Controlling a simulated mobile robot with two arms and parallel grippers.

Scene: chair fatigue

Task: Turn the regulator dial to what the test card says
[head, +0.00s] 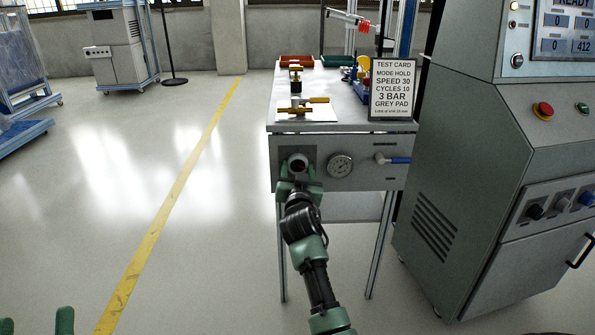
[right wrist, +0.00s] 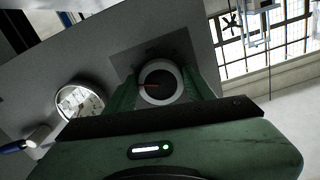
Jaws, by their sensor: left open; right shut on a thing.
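The regulator dial (head: 298,162) is a dark round knob on the grey front panel of the bench. In the right wrist view the dial (right wrist: 158,83) has a light rim and a red mark pointing left in the picture. My right gripper (head: 299,175) is shut on it, with green fingers (right wrist: 164,90) on both sides. The test card (head: 392,90) stands on the bench top and reads mode hold, speed 30, cycles 10, 3 bar, grey pad. A round gauge (head: 340,166) sits right of the dial; its reading is too small to tell. My left gripper (head: 38,322) is open and empty at the bottom left.
A blue-handled valve (head: 392,160) is right of the gauge. Brass-coloured fittings (head: 303,105) and red and green trays (head: 296,61) are on the bench. A grey control cabinet (head: 470,180) stands close on the right. The floor left of the bench is clear.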

